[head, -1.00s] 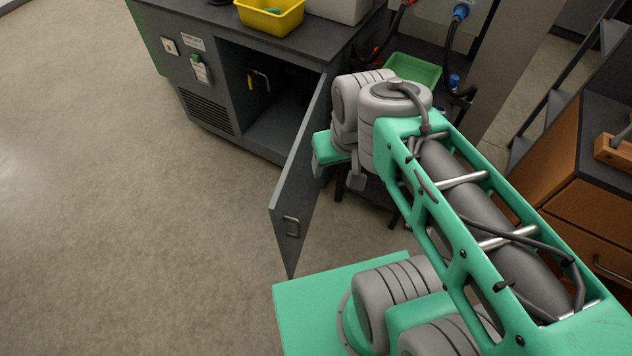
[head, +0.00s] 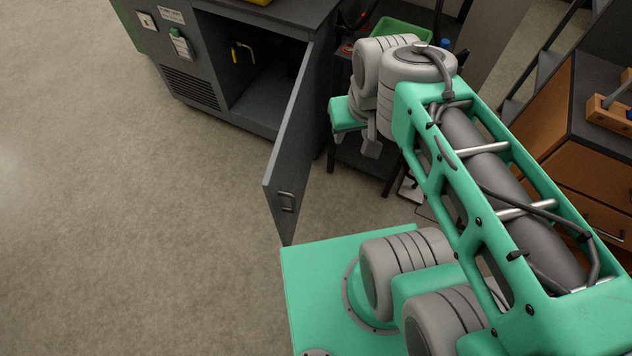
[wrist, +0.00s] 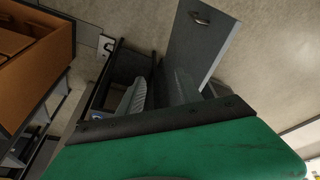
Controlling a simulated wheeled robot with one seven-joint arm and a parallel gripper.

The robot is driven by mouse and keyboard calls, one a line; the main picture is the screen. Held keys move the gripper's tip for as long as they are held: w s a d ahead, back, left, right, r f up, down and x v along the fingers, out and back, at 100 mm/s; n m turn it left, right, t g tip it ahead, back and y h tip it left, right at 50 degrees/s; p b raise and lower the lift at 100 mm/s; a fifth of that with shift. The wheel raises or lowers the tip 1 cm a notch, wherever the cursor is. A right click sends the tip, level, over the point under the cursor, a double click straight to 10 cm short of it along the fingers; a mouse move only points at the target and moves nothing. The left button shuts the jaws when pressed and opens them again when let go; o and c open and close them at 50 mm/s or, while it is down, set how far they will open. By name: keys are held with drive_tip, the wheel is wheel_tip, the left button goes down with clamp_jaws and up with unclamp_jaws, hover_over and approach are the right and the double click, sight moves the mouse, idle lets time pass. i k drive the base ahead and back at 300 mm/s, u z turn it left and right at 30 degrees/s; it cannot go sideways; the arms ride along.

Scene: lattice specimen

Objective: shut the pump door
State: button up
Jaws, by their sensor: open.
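The pump door (head: 291,140) is a grey panel standing wide open from the dark cabinet (head: 262,27), with a metal handle (head: 287,202) near its free edge. The cabinet opening is uncovered. My gripper (head: 352,146) is open and empty, to the right of the door, on its outer side, with a gap between them in the head view. In the wrist view, my gripper (wrist: 158,92) shows two ribbed fingers apart. The door (wrist: 194,48) rises behind the right finger there, its handle (wrist: 200,18) near the top. Whether finger and door touch cannot be told in that view.
A green tray (head: 398,31) sits on a dark stand right of the cabinet. A wooden drawer unit (head: 590,165) stands at the right. A yellow handle (head: 236,53) shows inside the cabinet. The floor (head: 120,220) left of the door is clear.

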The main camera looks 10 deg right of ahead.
sight(284, 183)
drive_tip(key=z, duration=0.45)
drive_tip(key=k, duration=1.1)
drive_tip(key=u, duration=1.55)
drive_tip(key=i, duration=0.45)
